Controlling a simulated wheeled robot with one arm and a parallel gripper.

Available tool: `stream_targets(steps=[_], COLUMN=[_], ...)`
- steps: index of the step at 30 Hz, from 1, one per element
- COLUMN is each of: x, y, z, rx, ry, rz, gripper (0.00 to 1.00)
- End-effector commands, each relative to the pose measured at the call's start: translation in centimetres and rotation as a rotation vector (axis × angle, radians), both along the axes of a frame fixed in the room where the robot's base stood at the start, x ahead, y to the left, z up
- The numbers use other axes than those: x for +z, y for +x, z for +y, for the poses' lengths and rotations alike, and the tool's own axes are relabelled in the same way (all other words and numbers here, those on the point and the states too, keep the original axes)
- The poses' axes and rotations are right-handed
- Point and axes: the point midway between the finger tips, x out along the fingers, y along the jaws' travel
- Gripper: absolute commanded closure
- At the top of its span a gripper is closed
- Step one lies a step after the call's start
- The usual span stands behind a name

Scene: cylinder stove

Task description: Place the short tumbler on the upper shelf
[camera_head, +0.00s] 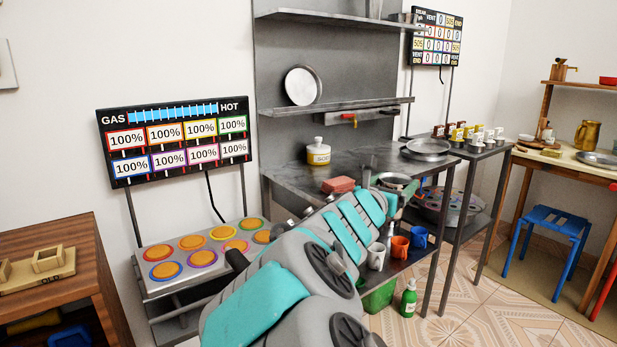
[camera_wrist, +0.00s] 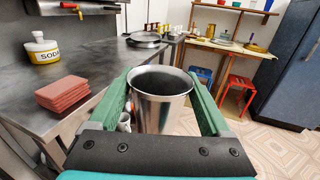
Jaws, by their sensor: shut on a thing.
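A shiny metal tumbler (camera_wrist: 160,105), open at the top and tapering downward, stands upright between the two green fingers of my gripper (camera_wrist: 163,90) in the wrist view. The fingers are shut on its sides. In the head view my arm hides most of the gripper and the tumbler. The upper shelf (camera_head: 325,18) is a grey metal board on the back panel, near the top edge of the head view. A tall metal vessel (camera_head: 375,8) stands toward its right end, cut off by the frame. My gripper is well below this shelf, by the counter's front edge.
The lower shelf (camera_head: 285,110) holds a leaning round metal plate (camera_head: 302,86). The grey counter (camera_wrist: 85,68) holds a soda jar (camera_head: 318,152), a red sponge stack (camera_wrist: 69,92) and a pan (camera_head: 428,147). Mugs (camera_head: 400,247) stand on the rack below.

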Motion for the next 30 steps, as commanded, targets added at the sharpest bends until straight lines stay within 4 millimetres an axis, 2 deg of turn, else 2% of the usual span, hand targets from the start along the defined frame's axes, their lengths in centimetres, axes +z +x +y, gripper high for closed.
stream_targets(steps=[6,12,24,30], x=[-4.0,-8.3,-17.7,-19.2], y=[0.4,1.2,2.4,2.5], z=[-1.4,-1.3,2.3,3.3], rx=[-0.016,0.035,0.259,0.307], ry=[-0.004,-0.008,-0.005,0.000], rz=[0.009,0.012,0.012,0.004], gripper=[0.73,0.73,0.73,0.73])
